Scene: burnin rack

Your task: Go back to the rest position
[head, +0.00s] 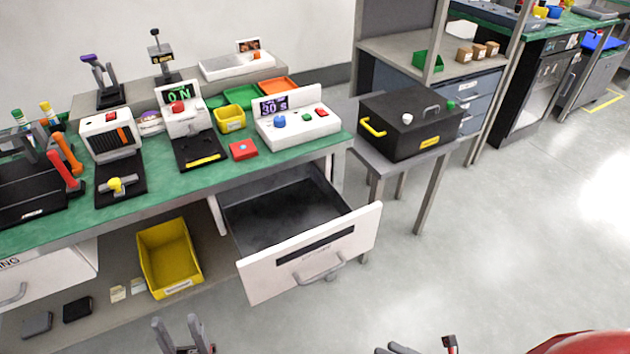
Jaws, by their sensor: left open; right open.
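My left gripper (182,330) shows at the bottom edge, left of centre, with its two fingers apart and nothing between them. It is over the floor in front of the bench, apart from any object. My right gripper (421,346) is at the bottom edge, right of centre, open and mostly cut off by the frame. Both arms are largely out of view below.
The bench (190,196) has a pulled-out empty drawer (312,262) jutting toward me. A yellow bin (168,258) stands on the lower shelf. A black box (408,122) with a yellow handle sits on a side table. The floor (490,240) at right is clear.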

